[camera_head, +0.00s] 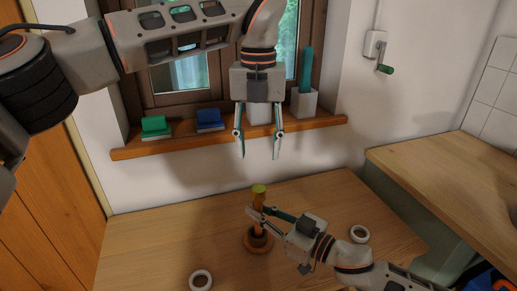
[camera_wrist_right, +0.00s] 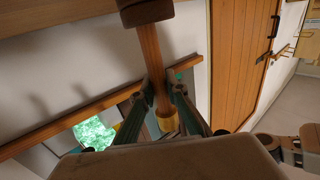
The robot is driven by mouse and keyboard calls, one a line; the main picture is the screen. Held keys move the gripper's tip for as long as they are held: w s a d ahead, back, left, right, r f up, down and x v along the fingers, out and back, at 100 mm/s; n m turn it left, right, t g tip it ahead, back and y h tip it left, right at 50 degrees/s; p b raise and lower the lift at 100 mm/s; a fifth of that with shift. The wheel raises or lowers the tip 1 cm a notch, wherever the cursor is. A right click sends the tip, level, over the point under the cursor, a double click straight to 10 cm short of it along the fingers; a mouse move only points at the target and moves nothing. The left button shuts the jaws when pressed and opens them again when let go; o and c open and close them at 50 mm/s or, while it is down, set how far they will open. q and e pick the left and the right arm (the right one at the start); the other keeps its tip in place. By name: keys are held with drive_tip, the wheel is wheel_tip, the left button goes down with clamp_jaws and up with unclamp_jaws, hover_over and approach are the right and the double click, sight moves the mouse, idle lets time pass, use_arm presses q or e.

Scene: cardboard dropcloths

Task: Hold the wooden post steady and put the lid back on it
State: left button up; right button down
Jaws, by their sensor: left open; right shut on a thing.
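The wooden post (camera_head: 257,200) stands upright on a dark round base (camera_head: 258,243) on the table. My right gripper (camera_head: 262,211) is shut around its upper part. In the right wrist view the post (camera_wrist_right: 151,50) runs between the fingers, with its dark base at the top of the picture. A wider yellowish piece (camera_wrist_right: 167,121) is at its top end, with a greenish top face (camera_head: 258,188) in the head view. It looks like the lid seated on the post. My left gripper (camera_head: 259,157) is open and empty, pointing down above the post, apart from it.
The windowsill (camera_head: 170,146) behind holds a green block (camera_head: 155,125), a blue block (camera_head: 209,118) and white holders. A wooden counter (camera_head: 440,165) stands at right.

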drive_tip(key=c, duration=1.9)
unclamp_jaws()
drive_tip(key=v, duration=1.2)
